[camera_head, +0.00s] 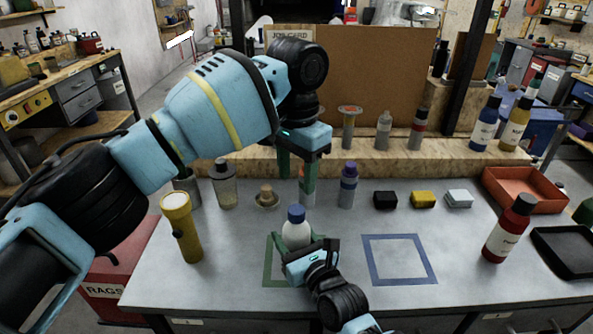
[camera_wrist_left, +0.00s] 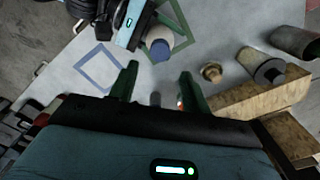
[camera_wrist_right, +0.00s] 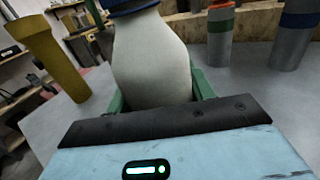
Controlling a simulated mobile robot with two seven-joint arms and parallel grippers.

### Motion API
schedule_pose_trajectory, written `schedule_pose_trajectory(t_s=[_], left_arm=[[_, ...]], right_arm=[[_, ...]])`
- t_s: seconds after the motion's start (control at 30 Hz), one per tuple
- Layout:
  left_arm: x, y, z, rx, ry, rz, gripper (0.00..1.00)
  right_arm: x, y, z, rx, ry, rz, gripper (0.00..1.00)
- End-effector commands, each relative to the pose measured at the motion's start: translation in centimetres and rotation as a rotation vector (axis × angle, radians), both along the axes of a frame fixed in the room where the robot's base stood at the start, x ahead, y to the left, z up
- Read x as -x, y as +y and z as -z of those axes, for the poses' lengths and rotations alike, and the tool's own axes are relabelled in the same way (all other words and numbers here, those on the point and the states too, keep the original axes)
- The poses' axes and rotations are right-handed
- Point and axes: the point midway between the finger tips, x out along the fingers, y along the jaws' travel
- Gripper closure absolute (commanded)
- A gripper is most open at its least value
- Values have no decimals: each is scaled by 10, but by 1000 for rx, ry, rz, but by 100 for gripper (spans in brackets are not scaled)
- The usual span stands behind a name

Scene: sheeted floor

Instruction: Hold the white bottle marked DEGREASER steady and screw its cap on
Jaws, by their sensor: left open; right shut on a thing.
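The white bottle (camera_head: 296,235) stands upright near the front middle of the table, at the green square outline. A blue cap (camera_head: 296,214) sits on its mouth; how tightly, I cannot tell. My right gripper (camera_head: 305,250) is shut around the bottle's body, and its wrist view shows the bottle (camera_wrist_right: 150,62) between the fingers. No label lettering is readable. My left gripper (camera_head: 296,178) is open and empty, pointing down above and behind the bottle. In the left wrist view the blue cap (camera_wrist_left: 161,49) lies beyond the open fingertips (camera_wrist_left: 158,80), apart from them.
A yellow flashlight (camera_head: 181,228) stands left of the bottle. A red bottle (camera_head: 508,230) stands right. The blue square (camera_head: 430,271) is empty.

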Motion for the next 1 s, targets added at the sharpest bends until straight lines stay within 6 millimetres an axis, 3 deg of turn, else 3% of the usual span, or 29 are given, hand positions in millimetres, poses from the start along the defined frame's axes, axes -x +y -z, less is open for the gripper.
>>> schedule_pose_trajectory(t_s=[0.6, 1.0], left_arm=[[0, 0, 72, -1, 2, 2, 52], [0, 0, 79, 1, 1, 3, 52]], right_arm=[[0, 0, 1, 0, 2, 0, 100], [0, 0, 1, 0, 2, 0, 100]])
